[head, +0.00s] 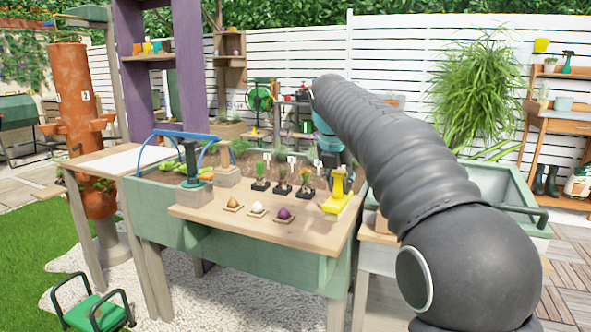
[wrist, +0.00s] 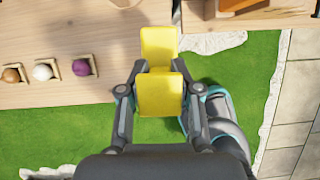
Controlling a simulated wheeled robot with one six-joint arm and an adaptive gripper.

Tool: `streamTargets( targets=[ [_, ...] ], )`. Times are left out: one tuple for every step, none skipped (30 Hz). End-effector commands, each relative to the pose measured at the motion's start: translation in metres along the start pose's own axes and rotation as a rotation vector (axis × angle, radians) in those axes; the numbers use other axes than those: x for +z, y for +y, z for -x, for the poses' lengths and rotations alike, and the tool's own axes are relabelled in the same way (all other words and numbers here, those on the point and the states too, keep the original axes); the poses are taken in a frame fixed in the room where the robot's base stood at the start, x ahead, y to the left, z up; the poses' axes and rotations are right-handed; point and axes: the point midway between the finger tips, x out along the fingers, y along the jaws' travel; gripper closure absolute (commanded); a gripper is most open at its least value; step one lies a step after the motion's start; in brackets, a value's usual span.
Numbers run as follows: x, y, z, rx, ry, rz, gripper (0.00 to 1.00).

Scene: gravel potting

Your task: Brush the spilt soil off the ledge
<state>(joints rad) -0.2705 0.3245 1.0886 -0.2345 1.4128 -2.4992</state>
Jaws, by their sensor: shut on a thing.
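My gripper (wrist: 160,92) is shut on a yellow tool (wrist: 160,45), which has an upright part above a broader base. In the head view the tool (head: 340,193) shows at the right end of the light wooden ledge (head: 300,239). I cannot tell whether its base touches the wood. The wrist view shows the ledge (wrist: 40,95) behind and left of the tool, with grass beyond the edge. My arm hides much of the gripper in the head view. I cannot make out spilt soil in either view.
A brown, a white (head: 257,208) and a purple bulb (head: 285,214) sit in small holders left of the tool. Several small potted plants (head: 281,182) stand behind them. The left planter carries a blue hoop (head: 205,157). A green basin (head: 505,185) lies right of my arm.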

Motion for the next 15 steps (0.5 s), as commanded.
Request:
streamTargets(
  targets=[
    [0.002, 0.0, 0.005, 0.001, -0.001, -0.001, 1.0],
    [0.003, 0.0, 0.007, 0.001, -0.001, -0.001, 1.0],
    [0.005, 0.0, 0.01, 0.001, -0.002, -0.001, 1.0],
    [0.006, 0.0, 0.013, 0.001, -0.001, -0.001, 1.0],
    [0.007, 0.0, 0.014, 0.0, -0.001, -0.001, 1.0],
    [0.008, 0.0, 0.017, 0.0, -0.001, -0.001, 1.0],
    [0.009, 0.0, 0.018, 0.0, -0.001, -0.001, 1.0],
    [0.009, 0.0, 0.02, 0.0, -0.001, -0.001, 1.0],
    [0.009, 0.0, 0.021, -0.001, 0.0, 0.0, 1.0],
    [0.01, 0.0, 0.022, -0.001, 0.0, 0.0, 1.0],
    [0.01, 0.0, 0.023, -0.001, 0.0, 0.0, 1.0],
    [0.01, 0.0, 0.024, 0.0, 0.0, 0.0, 1.0],
    [0.01, 0.0, 0.025, 0.0, 0.0, 0.0, 1.0],
    [0.01, 0.0, 0.025, 0.0, 0.0, 0.0, 1.0],
    [0.01, 0.0, 0.025, 0.0, 0.0, 0.0, 1.0]
  ],
)
